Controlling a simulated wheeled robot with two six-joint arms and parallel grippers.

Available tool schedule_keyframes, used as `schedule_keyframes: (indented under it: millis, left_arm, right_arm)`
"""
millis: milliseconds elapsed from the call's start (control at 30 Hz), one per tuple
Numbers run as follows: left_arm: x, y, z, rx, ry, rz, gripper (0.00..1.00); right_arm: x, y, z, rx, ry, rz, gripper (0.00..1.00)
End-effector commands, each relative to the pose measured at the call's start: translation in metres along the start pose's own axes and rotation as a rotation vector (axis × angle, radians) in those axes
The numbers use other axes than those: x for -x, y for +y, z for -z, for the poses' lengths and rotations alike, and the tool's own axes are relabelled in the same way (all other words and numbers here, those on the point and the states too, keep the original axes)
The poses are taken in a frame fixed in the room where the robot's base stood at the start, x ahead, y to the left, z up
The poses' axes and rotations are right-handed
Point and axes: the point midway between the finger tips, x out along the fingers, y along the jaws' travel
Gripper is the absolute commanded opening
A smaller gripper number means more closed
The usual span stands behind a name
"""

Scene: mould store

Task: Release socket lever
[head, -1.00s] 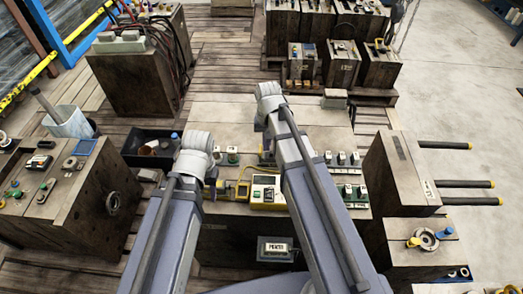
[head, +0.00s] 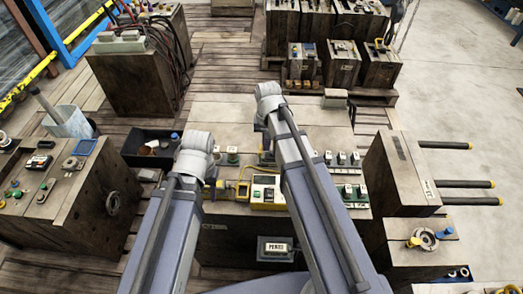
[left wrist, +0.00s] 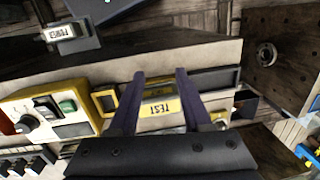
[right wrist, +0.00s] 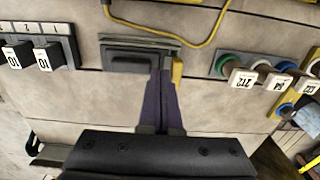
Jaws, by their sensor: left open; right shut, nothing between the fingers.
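In the right wrist view a dark grey socket block (right wrist: 138,60) is fixed to the pale bench top. A small yellow lever (right wrist: 177,71) stands at its right end. My right gripper (right wrist: 164,66) is shut and empty, its tips at that end of the block, just left of the lever. I cannot tell whether they touch it. In the left wrist view a yellow TEST plate (left wrist: 160,106) lies between the fingers of my open left gripper (left wrist: 157,78). In the head view my arms hide the socket and most of both grippers.
A yellow control box (head: 267,193) with a knob and switches stands beside the TEST plate. A yellow cable (right wrist: 165,32) runs above the socket. Rows of switches (right wrist: 38,48) and labelled plugs (right wrist: 262,72) flank the socket. A dark bin (head: 150,148) is at left.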

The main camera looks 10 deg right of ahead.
Motion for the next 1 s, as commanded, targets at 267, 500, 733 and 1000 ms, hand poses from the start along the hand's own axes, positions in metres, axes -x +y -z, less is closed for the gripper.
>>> schedule_keyframes:
  millis: [267, 500, 733, 1000]
  left_arm:
    - [-0.002, 0.0, 0.0, 0.0, 0.0, 0.0, 0.49]
    - [-0.004, 0.0, 0.0, 0.0, 0.0, 0.0, 0.49]
    - [-0.006, 0.001, 0.0, 0.0, 0.0, 0.0, 0.49]
    - [-0.006, 0.001, 0.0, 0.0, 0.0, 0.0, 0.49]
  right_arm:
    - [-0.002, -0.007, 0.0, 0.001, 0.0, 0.0, 0.0]
    - [-0.004, -0.014, 0.0, 0.0, 0.0, 0.0, 0.0]
    - [-0.006, -0.02, 0.0, 0.001, 0.0, 0.0, 0.0]
    - [-0.006, -0.021, 0.0, 0.0, 0.0, 0.0, 0.0]
